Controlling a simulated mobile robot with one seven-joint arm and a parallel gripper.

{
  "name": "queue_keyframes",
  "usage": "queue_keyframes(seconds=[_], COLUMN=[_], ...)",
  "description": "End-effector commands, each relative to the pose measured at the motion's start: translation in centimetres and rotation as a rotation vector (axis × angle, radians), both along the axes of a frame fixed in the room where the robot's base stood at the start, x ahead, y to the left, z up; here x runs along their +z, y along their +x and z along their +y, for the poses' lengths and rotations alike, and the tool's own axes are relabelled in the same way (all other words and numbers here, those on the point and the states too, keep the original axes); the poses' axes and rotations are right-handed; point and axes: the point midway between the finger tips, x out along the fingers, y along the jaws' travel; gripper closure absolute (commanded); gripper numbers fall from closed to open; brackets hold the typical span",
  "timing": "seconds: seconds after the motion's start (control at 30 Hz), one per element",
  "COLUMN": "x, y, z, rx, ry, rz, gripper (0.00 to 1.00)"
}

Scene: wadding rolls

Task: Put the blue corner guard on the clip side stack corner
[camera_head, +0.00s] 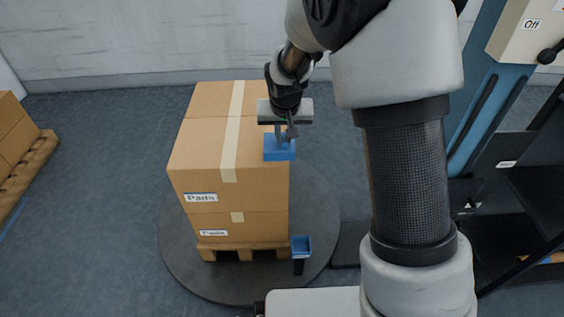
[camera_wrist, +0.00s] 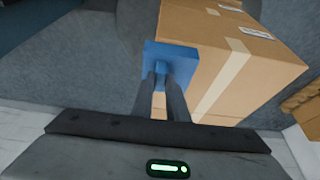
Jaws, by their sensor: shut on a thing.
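The blue corner guard (camera_head: 279,150) is held in my gripper (camera_head: 281,138) at the right edge of the box stack (camera_head: 205,155), near the top. In the wrist view my gripper's fingers (camera_wrist: 166,90) are shut on the blue corner guard (camera_wrist: 183,56), which lies against or just in front of the stack's edge (camera_wrist: 245,85). I cannot tell whether it touches the cardboard. The stack is cardboard boxes with pale tape and "Pads" labels. I cannot make out a clip at the corner.
The stack stands on a wooden pallet (camera_head: 246,254) on a round dark turntable (camera_head: 185,265). A small blue tray on a black post (camera_head: 301,246) stands by its front right corner. A machine with an "Off" label (camera_head: 530,25) is at right. Another loaded pallet (camera_head: 32,165) is at left.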

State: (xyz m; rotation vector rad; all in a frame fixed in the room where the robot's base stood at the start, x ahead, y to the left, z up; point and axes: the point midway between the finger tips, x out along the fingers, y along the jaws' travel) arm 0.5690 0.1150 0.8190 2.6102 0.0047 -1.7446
Motion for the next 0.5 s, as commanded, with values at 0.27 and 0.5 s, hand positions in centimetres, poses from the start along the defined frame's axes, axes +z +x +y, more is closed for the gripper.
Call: queue_keyframes(seconds=[0.27, 0.5], x=[-3.3, -6.5], y=[0.0, 0.0], z=[0.0, 0.0], rx=[0.000, 0.000], ry=[0.000, 0.000], rz=[0.000, 0.001], gripper=[1.00, 1.00])
